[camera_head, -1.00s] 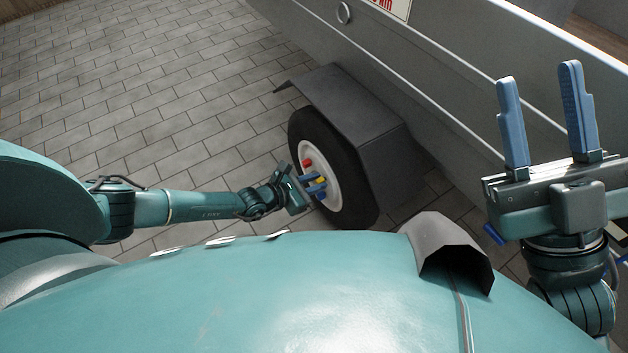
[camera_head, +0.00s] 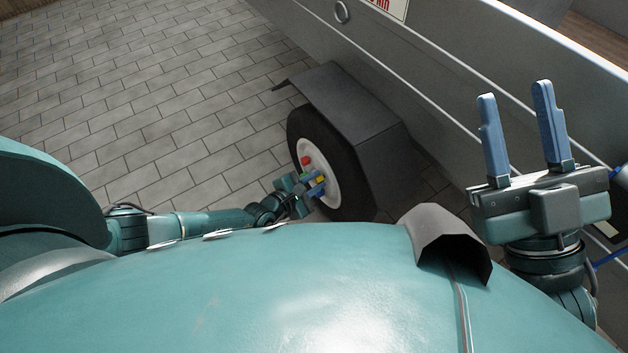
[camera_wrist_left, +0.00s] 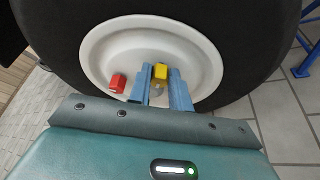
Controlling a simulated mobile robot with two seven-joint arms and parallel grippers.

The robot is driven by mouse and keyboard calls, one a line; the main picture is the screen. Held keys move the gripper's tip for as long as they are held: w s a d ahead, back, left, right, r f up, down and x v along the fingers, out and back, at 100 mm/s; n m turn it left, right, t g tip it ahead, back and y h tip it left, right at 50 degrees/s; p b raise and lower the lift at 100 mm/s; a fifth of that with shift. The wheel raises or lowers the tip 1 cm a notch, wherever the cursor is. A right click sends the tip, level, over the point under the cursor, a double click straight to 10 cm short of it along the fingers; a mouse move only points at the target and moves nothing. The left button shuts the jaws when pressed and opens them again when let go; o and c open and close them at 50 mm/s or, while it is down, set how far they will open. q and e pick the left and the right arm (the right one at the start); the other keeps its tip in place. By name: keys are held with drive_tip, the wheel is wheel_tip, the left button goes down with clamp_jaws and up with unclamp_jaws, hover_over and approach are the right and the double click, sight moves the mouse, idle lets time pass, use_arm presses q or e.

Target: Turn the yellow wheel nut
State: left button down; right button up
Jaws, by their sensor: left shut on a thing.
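The yellow wheel nut (camera_wrist_left: 160,71) is on the white rim (camera_wrist_left: 100,48) of a wheel with a black tyre (camera_wrist_left: 250,35). In the head view the yellow nut (camera_head: 321,181) is small and partly covered by my fingers. My left gripper (camera_wrist_left: 161,80) has its blue fingers on either side of the yellow nut and is shut on it. In the head view my left gripper (camera_head: 316,186) is at the wheel's face. A red nut (camera_wrist_left: 118,82) sits on the rim to the left. My right gripper (camera_head: 515,135) is raised, open and empty, away from the wheel.
A grey mudguard (camera_head: 345,95) covers the wheel from above. The grey trailer side (camera_head: 440,60) runs behind it to the right. Paved floor (camera_head: 130,90) lies open to the left. A blue metal frame (camera_wrist_left: 303,60) stands at the far right of the wrist view.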

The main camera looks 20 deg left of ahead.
drive_tip(key=shift+r, duration=0.1)
use_arm(q)
drive_tip(key=c, duration=1.3)
unclamp_jaws()
use_arm(e)
drive_tip(key=shift+s+r+y, duration=0.1)
drive_tip(key=shift+r+y, duration=0.05)
drive_tip(key=shift+y, duration=0.15)
use_arm(q)
drive_tip(key=shift+p+v, duration=2.75)
drive_tip(key=shift+v, duration=3.9)
use_arm(e)
wheel_tip(320, 180, down, 6)
drive_tip(key=m+g+h, duration=0.2)
drive_tip(key=m+h, duration=0.3)
drive_tip(key=shift+s+a+f+h, duration=0.2)
drive_tip(key=shift+s+a+h, duration=0.1)
drive_tip(key=shift+s, duration=0.15)
